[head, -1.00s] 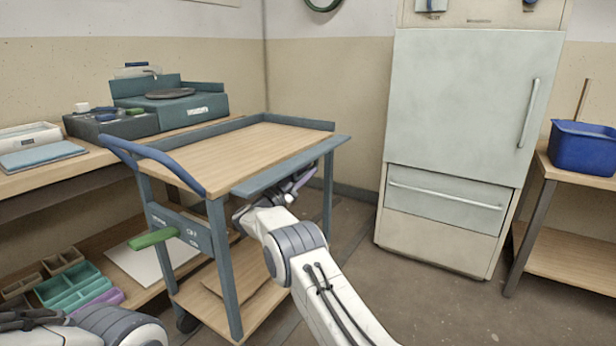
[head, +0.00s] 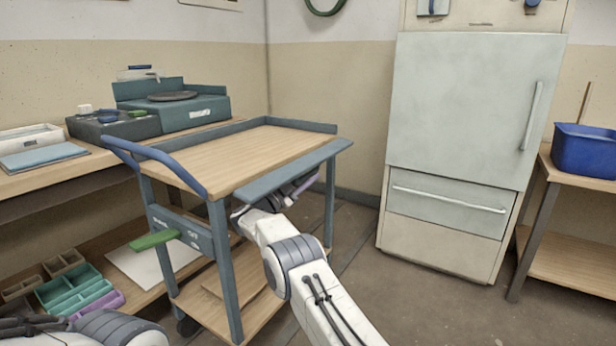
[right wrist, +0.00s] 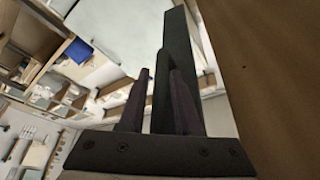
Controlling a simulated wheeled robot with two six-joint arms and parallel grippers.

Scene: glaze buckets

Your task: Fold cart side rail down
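The cart (head: 225,160) has a wooden top and a blue-grey frame. Its side rail (head: 293,171) is a long blue-grey panel along the right edge, leaning outward with its broad face up. My right gripper (head: 304,184) is beneath the rail's outer edge, its purple fingers partly hidden by it. In the right wrist view, the fingers (right wrist: 160,74) stand apart with a dark bar between them, beside a longer dark panel. I cannot tell whether they press on the bar. My left gripper is out of view; only part of my left arm shows at bottom left.
A green lever (head: 154,240) sticks out of the cart's near end, below the blue push handle (head: 150,160). A workbench (head: 60,175) stands close behind on the left. A fridge (head: 465,110) stands at the right. The floor (head: 410,305) between is clear.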

